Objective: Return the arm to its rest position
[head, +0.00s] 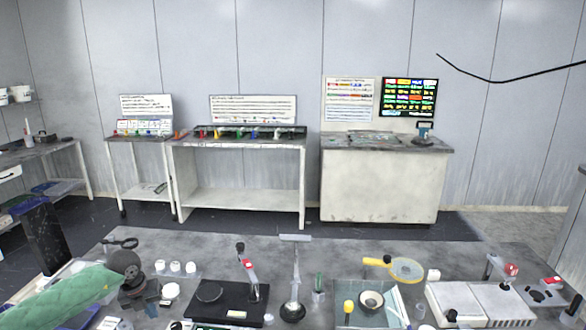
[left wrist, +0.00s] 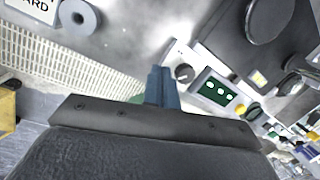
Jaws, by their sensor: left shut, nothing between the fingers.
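My left arm (head: 65,296), in a green sleeve, reaches in from the lower left of the head view. My left gripper (head: 149,293) is at its end, dark and low over the near bench, partly lost among small dark items. In the left wrist view the blue-grey fingers of my left gripper (left wrist: 162,85) are together, with nothing between them. My right gripper is not in the head view.
The grey near bench (head: 210,250) carries a black plate (head: 228,300), a yellow-handled round tool (head: 405,268), a clear tray (head: 345,318) and a white unit (head: 480,304). White cups (head: 175,267) stand close to my left gripper. Side tables line the wall.

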